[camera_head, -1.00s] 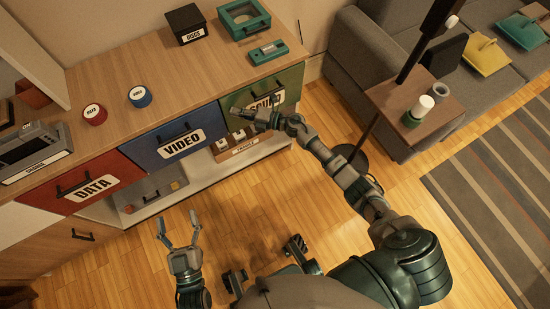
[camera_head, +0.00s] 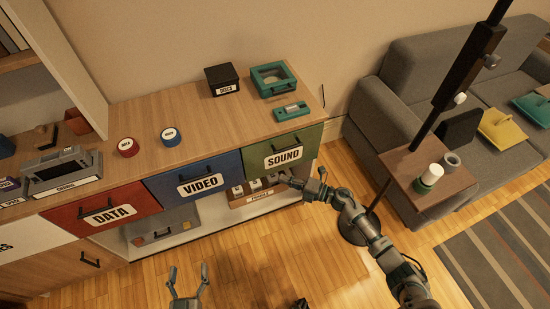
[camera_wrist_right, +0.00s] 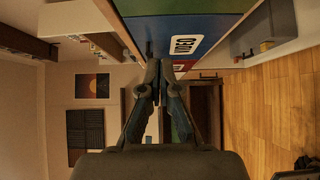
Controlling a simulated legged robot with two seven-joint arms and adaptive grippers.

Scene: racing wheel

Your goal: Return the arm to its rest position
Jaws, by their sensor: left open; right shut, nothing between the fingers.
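My right arm reaches in from the lower right in the head view. Its gripper (camera_head: 288,180) is shut and empty, just below the front of the green SOUND drawer (camera_head: 302,140). In the right wrist view its two fingers (camera_wrist_right: 159,68) meet at the tips, with the blue VIDEO drawer (camera_wrist_right: 208,30) beyond. My left gripper (camera_head: 188,280) is open and empty at the bottom of the head view, over the wooden floor. The SOUND, VIDEO and red DATA drawer (camera_head: 100,210) fronts look closed and in line.
The cabinet top (camera_head: 220,120) holds a black box (camera_head: 222,80), a teal box (camera_head: 273,80), and a red and a blue round container. An open shelf with small items lies below the drawers. A lamp pole, side table (camera_head: 425,180) and grey sofa stand right. Floor in front is clear.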

